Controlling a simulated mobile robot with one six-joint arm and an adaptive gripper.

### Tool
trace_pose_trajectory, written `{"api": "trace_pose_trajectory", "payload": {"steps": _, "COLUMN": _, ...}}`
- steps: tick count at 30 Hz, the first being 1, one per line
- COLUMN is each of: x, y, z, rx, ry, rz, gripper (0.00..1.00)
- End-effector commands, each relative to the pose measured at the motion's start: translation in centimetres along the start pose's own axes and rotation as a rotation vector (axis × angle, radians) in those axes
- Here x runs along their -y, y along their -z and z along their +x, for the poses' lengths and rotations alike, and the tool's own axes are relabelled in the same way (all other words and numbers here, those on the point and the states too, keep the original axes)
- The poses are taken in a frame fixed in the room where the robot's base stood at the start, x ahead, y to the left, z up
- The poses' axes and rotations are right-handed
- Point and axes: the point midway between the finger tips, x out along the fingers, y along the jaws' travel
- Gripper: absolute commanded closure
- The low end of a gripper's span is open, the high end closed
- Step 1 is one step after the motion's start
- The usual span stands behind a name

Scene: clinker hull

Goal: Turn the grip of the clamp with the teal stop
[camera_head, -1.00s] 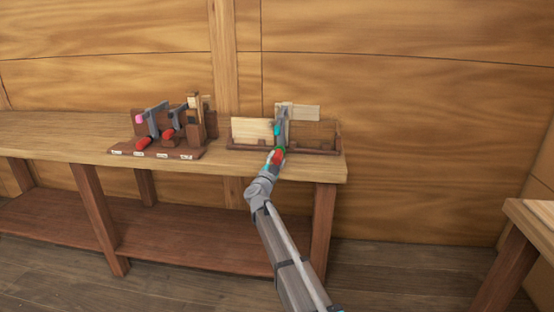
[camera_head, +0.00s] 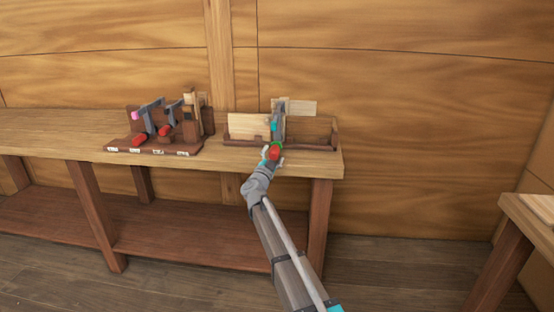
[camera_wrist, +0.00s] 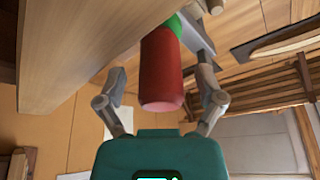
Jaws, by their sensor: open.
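The clamp with the teal stop (camera_head: 274,126) is a grey bar clamp standing at the wooden rack on the right part of the bench. Its red grip (camera_head: 273,153) points toward me, below a green collar (camera_head: 277,145). In the wrist view the red grip (camera_wrist: 161,75) lies between the two fingers of my gripper (camera_wrist: 160,72), with a visible gap on each side. My gripper is open. The green collar also shows at the top of the wrist view (camera_wrist: 178,24). Finger contact with the grip is not visible.
Other clamps with red grips stand in a labelled dark rack (camera_head: 150,147) to the left, one with a pink stop (camera_head: 136,115). A pale board (camera_head: 248,126) leans beside the teal-stop clamp. Another table (camera_head: 525,215) is at the right. The bench top (camera_head: 65,135) is clear at far left.

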Motion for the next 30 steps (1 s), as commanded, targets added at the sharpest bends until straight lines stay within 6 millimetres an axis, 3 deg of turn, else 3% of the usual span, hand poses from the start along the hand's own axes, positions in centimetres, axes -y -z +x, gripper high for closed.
{"api": "trace_pose_trajectory", "payload": {"steps": 10, "x": -0.1, "y": 0.0, "z": -0.1, "rx": 0.0, "ry": 0.035, "rz": -0.096, "gripper": 0.13}}
{"api": "trace_pose_trajectory", "payload": {"steps": 24, "x": -0.2, "y": 0.0, "z": -0.1, "rx": 0.0, "ry": 0.182, "rz": -0.496, "gripper": 0.13}}
{"api": "trace_pose_trajectory", "payload": {"steps": 30, "x": -0.7, "y": 0.1, "z": -2.7, "rx": 0.001, "ry": 0.182, "rz": -0.493, "gripper": 0.13}}
